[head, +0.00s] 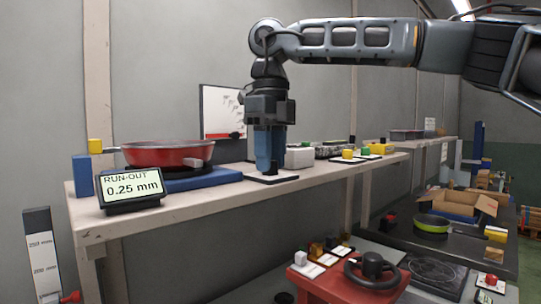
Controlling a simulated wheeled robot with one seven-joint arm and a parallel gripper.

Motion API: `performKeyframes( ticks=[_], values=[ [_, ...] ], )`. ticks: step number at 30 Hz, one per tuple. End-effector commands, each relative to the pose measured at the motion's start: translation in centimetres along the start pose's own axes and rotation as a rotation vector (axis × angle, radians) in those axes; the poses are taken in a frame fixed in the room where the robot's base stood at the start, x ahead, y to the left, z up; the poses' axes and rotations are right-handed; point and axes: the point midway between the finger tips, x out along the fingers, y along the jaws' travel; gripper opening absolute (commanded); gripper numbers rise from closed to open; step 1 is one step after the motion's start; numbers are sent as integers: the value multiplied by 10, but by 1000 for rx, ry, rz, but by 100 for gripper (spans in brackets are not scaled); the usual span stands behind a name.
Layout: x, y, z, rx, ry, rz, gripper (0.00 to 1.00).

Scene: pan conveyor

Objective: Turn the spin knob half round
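My gripper (270,160) points straight down over the shelf, with blue fingers low above a small plate (290,178) with a white edge. A small dark knob (274,168) shows at the fingertips on this plate, mostly hidden by the fingers; it looks like the spin knob. I cannot tell whether the fingers are closed on it or only around it. To the left, a red pan (170,154) sits on a blue base (190,182). In front of it a display (132,189) reads "RUN-OUT 0.25 mm".
A blue block (82,175) stands at the shelf's left end. A white box (299,157) and yellow buttons (348,154) are right of my gripper.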

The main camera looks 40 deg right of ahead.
Motion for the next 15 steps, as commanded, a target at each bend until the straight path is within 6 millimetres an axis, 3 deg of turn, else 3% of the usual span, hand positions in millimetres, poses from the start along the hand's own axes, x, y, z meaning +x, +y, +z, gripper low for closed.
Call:
performKeyframes(
  ticks=[8, 15],
  values=[
    [0, 0, 0, -1, 0, 0, 59],
    [-1, 0, 0, -1, 0, 0, 59]
  ],
)
